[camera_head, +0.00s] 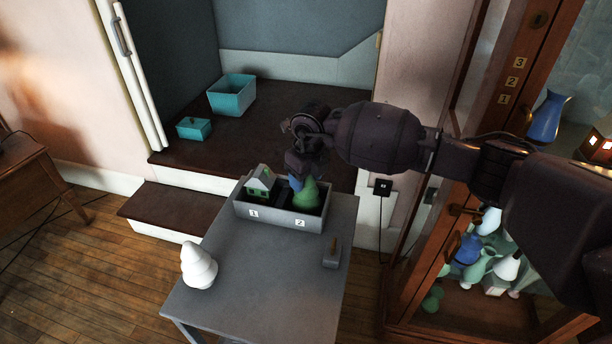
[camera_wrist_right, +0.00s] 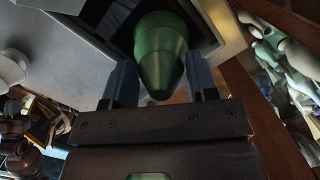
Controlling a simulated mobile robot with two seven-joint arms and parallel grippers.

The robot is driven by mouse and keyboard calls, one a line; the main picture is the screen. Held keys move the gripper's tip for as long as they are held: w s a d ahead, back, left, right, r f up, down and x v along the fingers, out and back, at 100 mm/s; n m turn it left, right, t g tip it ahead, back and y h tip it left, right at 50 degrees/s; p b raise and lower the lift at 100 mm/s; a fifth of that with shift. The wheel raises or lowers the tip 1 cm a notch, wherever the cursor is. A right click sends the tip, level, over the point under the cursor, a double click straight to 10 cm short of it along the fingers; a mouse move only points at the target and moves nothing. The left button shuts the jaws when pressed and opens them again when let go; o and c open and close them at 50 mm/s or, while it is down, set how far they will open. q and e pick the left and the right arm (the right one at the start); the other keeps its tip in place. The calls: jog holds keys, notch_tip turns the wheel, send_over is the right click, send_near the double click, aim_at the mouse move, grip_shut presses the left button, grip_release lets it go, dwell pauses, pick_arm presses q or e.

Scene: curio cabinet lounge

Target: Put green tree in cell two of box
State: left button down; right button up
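The green tree (camera_head: 307,197) stands in the right-hand cell, marked 2, of the grey box (camera_head: 262,218) on the small table. A little house (camera_head: 261,184) with a green base sits in the cell marked 1. My right gripper (camera_head: 303,178) is over cell two, pointing down. In the right wrist view its blue fingers (camera_wrist_right: 160,85) are spread on either side of the green tree (camera_wrist_right: 161,50), with its tip between them and a narrow gap showing. The tree's base is hidden by the box.
A white tree (camera_head: 198,265) and a small grey block-like item (camera_head: 332,254) stand on the grey table (camera_head: 262,285). Teal boxes (camera_head: 232,94) sit on the dark raised floor behind. A glass cabinet (camera_head: 455,225) with vases is close on the right.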

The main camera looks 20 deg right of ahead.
jog(key=shift+o, duration=1.1)
pick_arm(q)
jog(key=shift+s+f, duration=0.3)
jog(key=shift+s, duration=0.2)
pick_arm(e)
jog(key=shift+r, duration=0.15)
jog(key=r+p, duration=0.1)
jog(key=r, duration=0.1)
jog(key=r+p, duration=0.1)
jog(key=r, duration=0.1)
jog(key=r+p, duration=0.1)
jog(key=r, duration=0.2)
jog(key=shift+s+d+r, duration=0.1)
jog(key=shift+s, duration=0.25)
pick_arm(q)
jog(key=r+p, duration=0.3)
jog(key=r, duration=0.2)
jog(key=shift+a, duration=0.2)
pick_arm(e)
jog(key=r, duration=0.4)
jog(key=shift+s+d+r, duration=0.1)
jog(key=shift+s+r, duration=0.25)
jog(key=shift+s, duration=0.05)
